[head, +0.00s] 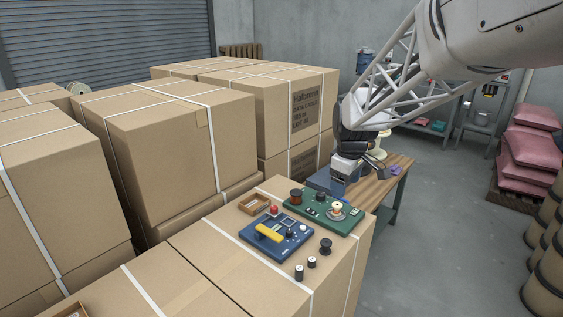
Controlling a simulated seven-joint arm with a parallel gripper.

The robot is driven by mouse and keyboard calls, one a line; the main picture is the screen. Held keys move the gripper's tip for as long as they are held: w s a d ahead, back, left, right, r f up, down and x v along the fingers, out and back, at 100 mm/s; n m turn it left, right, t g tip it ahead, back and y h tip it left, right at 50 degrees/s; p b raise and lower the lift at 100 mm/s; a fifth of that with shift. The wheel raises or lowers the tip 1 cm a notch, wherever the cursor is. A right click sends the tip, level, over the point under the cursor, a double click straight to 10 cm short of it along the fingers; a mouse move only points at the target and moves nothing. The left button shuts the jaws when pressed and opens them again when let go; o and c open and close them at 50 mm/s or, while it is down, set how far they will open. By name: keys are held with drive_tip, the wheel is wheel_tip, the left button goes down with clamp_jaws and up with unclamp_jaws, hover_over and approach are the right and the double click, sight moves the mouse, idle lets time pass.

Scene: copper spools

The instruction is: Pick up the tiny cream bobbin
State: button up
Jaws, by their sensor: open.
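A small cream bobbin (337,207) with a copper-coloured middle stands on a round grey disc on the green board (350,225). The board lies on a strapped cardboard box (225,262). A larger cream spool (384,143) shows partly behind my arm, near the wooden bench. My gripper (362,170) hangs from the dark wrist above and behind the green board, apart from the bobbin. It is open, and I see nothing held in it. The fingertips are small and hard to make out.
A blue board (272,250) with a yellow bar lies beside the green one. Dark spools (325,246) and small black-and-white bobbins (299,272) stand at the box's right. A small wooden tray (254,204) lies behind. Tall cartons (160,135) crowd the left.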

drive_tip(key=w+d+f+n, duration=0.2)
drive_tip(key=w+f, duration=0.2)
drive_tip(key=w, duration=0.3)
drive_tip(key=w+d+f+n, duration=0.1)
drive_tip(key=w+f+n, duration=0.1)
drive_tip(key=w+f, duration=0.35)
drive_tip(key=n+g, duration=0.1)
drive_tip(key=n, duration=0.3)
hover_over(337, 204)
drive_tip(key=f, duration=0.9)
drive_tip(key=shift+s+f, duration=0.3)
drive_tip(key=shift+s, duration=0.05)
drive_tip(key=shift+w+d+f+n, duration=0.15)
drive_tip(key=shift+w+f+n, duration=0.15)
drive_tip(key=shift+f, duration=0.1)
drive_tip(key=shift+f, duration=1.25)
drive_tip(key=shift+f, duration=2.65)
